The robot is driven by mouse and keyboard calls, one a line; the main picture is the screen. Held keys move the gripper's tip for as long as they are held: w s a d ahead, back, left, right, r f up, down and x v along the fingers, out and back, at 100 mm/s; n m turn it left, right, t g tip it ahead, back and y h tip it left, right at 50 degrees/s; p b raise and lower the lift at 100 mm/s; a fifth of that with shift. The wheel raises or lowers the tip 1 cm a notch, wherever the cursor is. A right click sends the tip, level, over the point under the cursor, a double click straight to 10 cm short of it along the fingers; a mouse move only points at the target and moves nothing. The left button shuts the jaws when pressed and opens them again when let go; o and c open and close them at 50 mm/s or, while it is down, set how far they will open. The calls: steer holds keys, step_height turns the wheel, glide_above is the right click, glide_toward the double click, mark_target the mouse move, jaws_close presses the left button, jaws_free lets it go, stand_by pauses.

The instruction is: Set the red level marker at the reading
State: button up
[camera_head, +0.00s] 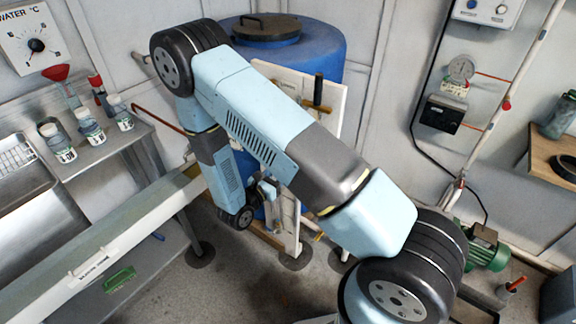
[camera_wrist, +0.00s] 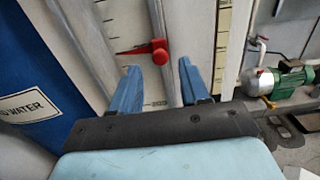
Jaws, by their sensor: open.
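The red level marker (camera_wrist: 159,52) is in the wrist view, on a white gauge board (camera_wrist: 200,28) with scale ticks. It has a round red knob and a thin pointer reaching left towards the ticks. My gripper (camera_wrist: 158,78) is open, its two blue fingers apart. In the picture the marker shows between and beyond the fingertips, with nothing held. I cannot tell the gap in depth. A printed scale number, partly hard to read, shows low between the fingers. In the head view my arm hides much of the board (camera_head: 330,95), and the marker does not show there.
A blue water barrel (camera_head: 330,42) stands behind the board. A dial marked water °C (camera_head: 36,45) hangs at upper left. A bench with several small bottles (camera_head: 88,125) is at left. A green motor (camera_head: 487,247) stands on the floor at right.

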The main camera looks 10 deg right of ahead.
steer(key=v, duration=0.7)
steer(key=shift+s+a, duration=0.15)
steer(key=shift+a, duration=0.1)
